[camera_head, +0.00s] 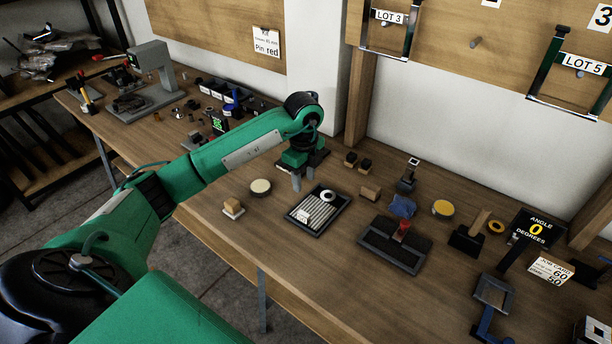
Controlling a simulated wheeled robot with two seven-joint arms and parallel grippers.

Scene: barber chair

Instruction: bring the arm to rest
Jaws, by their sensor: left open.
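My left arm comes in from the left, green with black joints, and stretches over the workbench (210,222). My left gripper (303,182) points down with two grey fingers apart and nothing visible between them. It hangs above the bench, just behind and left of a dark tray (343,203) that holds several light rods and a white ring (327,196). From this angle I cannot tell its exact height. My right gripper is not in view.
A round tin (260,187) and a small wooden block (233,208) sit left of the tray. A dark frame with a red-topped piece (402,230) lies to its right. The bench's front strip is mostly clear.

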